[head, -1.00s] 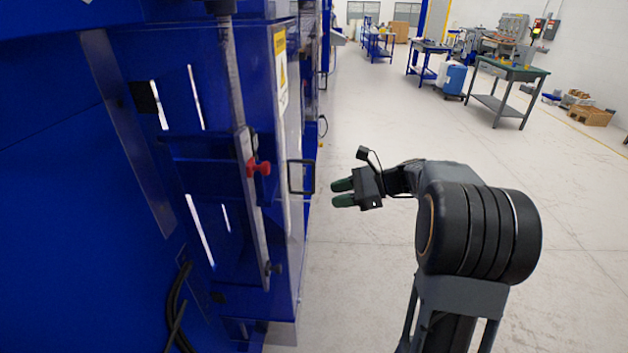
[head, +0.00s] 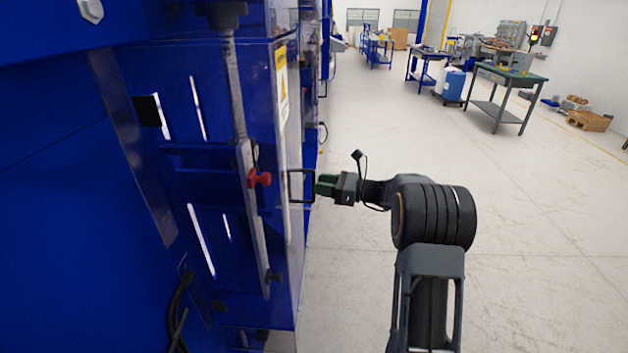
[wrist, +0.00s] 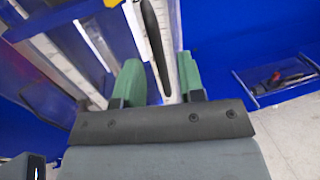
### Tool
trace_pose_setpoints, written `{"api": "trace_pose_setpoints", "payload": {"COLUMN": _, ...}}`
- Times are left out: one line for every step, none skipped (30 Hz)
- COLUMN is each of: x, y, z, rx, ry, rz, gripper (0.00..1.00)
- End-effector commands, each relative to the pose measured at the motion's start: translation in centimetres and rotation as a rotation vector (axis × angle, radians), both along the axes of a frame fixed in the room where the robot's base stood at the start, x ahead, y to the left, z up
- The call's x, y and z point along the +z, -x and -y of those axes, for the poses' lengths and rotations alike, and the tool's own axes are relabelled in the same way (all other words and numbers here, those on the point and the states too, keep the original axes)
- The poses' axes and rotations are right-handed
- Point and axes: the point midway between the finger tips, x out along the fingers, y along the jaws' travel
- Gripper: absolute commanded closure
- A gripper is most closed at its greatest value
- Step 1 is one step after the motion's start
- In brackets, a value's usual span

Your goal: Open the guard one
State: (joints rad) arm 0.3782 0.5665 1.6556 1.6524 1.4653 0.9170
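The guard (head: 289,130) is the panel on the blue machine's side, with a yellow and white warning label. It looks closed. Its black bracket-shaped handle (head: 302,172) sticks out to the right. My gripper (head: 318,185) has its green fingertips at the handle's outer bar. In the wrist view, the dark handle bar (wrist: 152,38) runs down between the two green fingers of my gripper (wrist: 160,82). The fingers are apart, with gaps beside the bar, so they are around it rather than closed on it. Contact cannot be told.
The blue machine (head: 60,200) fills the left side. A red knob (head: 260,179) sits on its front rail. Open floor (head: 530,230) lies to the right of my arm. Workbenches, including a green-topped bench (head: 508,78), stand farther back.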

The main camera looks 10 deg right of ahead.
Motion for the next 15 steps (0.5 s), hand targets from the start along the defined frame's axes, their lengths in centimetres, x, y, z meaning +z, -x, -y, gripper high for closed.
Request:
{"api": "trace_pose_setpoints", "payload": {"x": 0.2, "y": -0.3, "z": -0.7, "rx": 0.004, "ry": 0.0, "rz": 0.0, "gripper": 0.64}}
{"api": "trace_pose_setpoints", "payload": {"x": 0.2, "y": -0.5, "z": -1.0, "rx": 0.004, "ry": 0.0, "rz": 0.0, "gripper": 0.64}}
{"api": "trace_pose_setpoints", "payload": {"x": 0.2, "y": -0.7, "z": -1.3, "rx": 0.002, "ry": 0.001, "rz": 0.0, "gripper": 0.64}}
{"api": "trace_pose_setpoints", "payload": {"x": 0.1, "y": -0.9, "z": -1.6, "rx": 0.002, "ry": 0.002, "rz": 0.001, "gripper": 0.64}}
{"api": "trace_pose_setpoints", "payload": {"x": 0.1, "y": -1.0, "z": -1.8, "rx": 0.002, "ry": 0.001, "rz": 0.002, "gripper": 0.64}}
{"api": "trace_pose_setpoints", "payload": {"x": 0.1, "y": -1.1, "z": -2.1, "rx": 0.002, "ry": 0.001, "rz": 0.002, "gripper": 0.64}}
{"api": "trace_pose_setpoints", "payload": {"x": 0.1, "y": -1.2, "z": -2.2, "rx": 0.002, "ry": 0.001, "rz": 0.002, "gripper": 0.64}}
{"api": "trace_pose_setpoints", "payload": {"x": 0.1, "y": -1.3, "z": -2.3, "rx": 0.002, "ry": 0.001, "rz": 0.002, "gripper": 0.64}}
{"api": "trace_pose_setpoints", "payload": {"x": 0.1, "y": -1.4, "z": -2.5, "rx": 0.001, "ry": 0.001, "rz": 0.002, "gripper": 0.64}}
{"api": "trace_pose_setpoints", "payload": {"x": 0.0, "y": -1.4, "z": -2.5, "rx": 0.001, "ry": 0.001, "rz": 0.002, "gripper": 0.64}}
{"api": "trace_pose_setpoints", "payload": {"x": 0.0, "y": -1.4, "z": -2.6, "rx": 0.001, "ry": 0.001, "rz": 0.002, "gripper": 0.64}}
{"api": "trace_pose_setpoints", "payload": {"x": 0.0, "y": -1.5, "z": -2.6, "rx": 0.001, "ry": 0.002, "rz": 0.001, "gripper": 0.64}}
{"api": "trace_pose_setpoints", "payload": {"x": 0.0, "y": -1.5, "z": -2.7, "rx": 0.001, "ry": 0.002, "rz": 0.001, "gripper": 0.64}}
{"api": "trace_pose_setpoints", "payload": {"x": 0.0, "y": -1.5, "z": -2.7, "rx": 0.0, "ry": 0.002, "rz": 0.001, "gripper": 0.64}}
{"api": "trace_pose_setpoints", "payload": {"x": 0.0, "y": -1.5, "z": -2.7, "rx": 0.0, "ry": 0.002, "rz": 0.001, "gripper": 0.64}}
